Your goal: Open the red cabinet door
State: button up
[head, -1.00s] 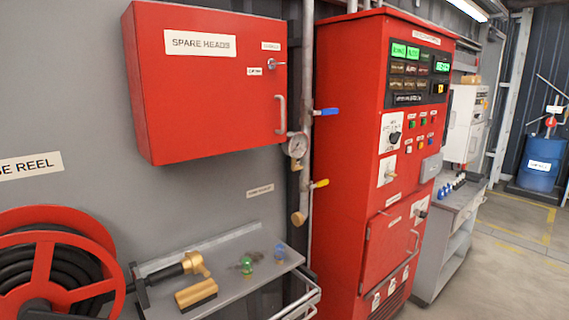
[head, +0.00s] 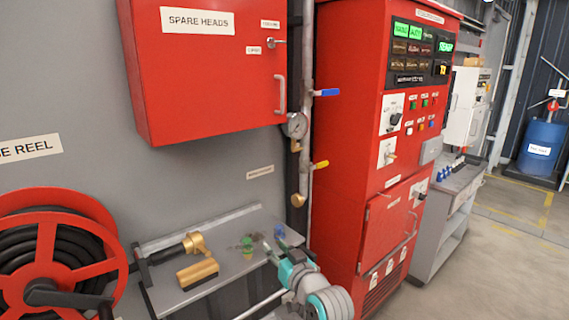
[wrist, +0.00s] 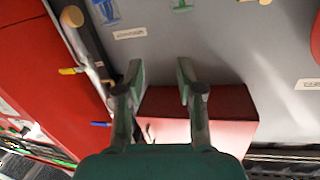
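The red wall cabinet (head: 210,85) labelled SPARE HEADS is at upper left in the head view. Its door looks shut, with a silver pull handle (head: 280,95) and a small latch (head: 275,41) on its right side. In the wrist view the cabinet (wrist: 200,102) appears upside down beyond my fingers, its underside and front showing. My gripper (wrist: 157,72) is open there with nothing between the fingers. In the head view my gripper (head: 274,250) is over the right end of the shelf, below and apart from the cabinet.
A grey shelf (head: 226,268) below holds brass fittings and small coloured parts. A pipe with a gauge (head: 296,125) and blue and yellow levers runs close right of the cabinet. A tall red control panel (head: 350,130) stands further right; a hose reel (head: 50,255) is at lower left.

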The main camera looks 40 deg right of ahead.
jog(key=w+d+r, duration=0.4)
jog(key=r, duration=0.6)
jog(key=n+t, duration=0.1)
jog(key=n, duration=0.1)
send_near(283, 93)
jog(key=w, duration=0.3)
jog(key=w+d, duration=0.1)
jog(key=w, duration=0.5)
jog(key=shift+w+d, duration=0.15)
jog(key=shift+d, duration=0.05)
grip_shut()
